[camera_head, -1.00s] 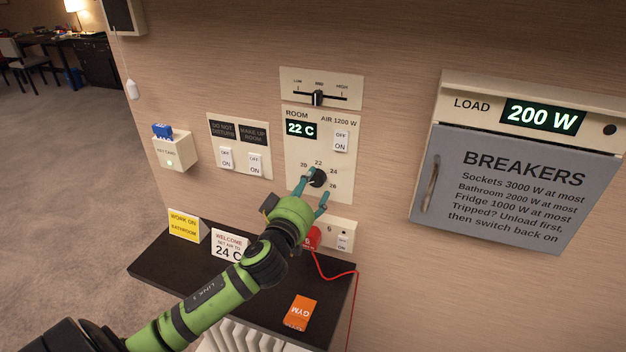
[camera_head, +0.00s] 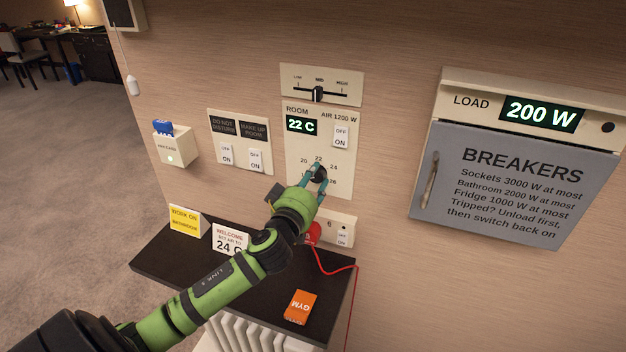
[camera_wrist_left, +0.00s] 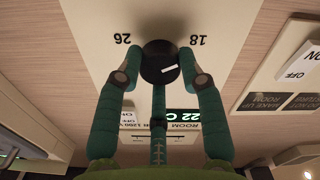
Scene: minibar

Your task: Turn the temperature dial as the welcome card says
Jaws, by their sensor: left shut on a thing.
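The black temperature dial (camera_head: 319,174) is on the cream ROOM panel (camera_head: 340,186), ringed by numbers such as 20, 22, 24 and 26. The display (camera_head: 301,125) above it reads 22 C. My left gripper (camera_head: 316,178) is shut on the dial, with a teal finger on either side. In the left wrist view the dial (camera_wrist_left: 160,62) sits between the fingertips, upside down, with a white pointer mark and the numbers 26 and 18 beside it. The welcome card (camera_head: 229,240) stands on the dark shelf and shows 24 C, partly hidden by my arm. My right gripper is not in view.
A slider panel (camera_head: 321,86) is above the ROOM panel.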

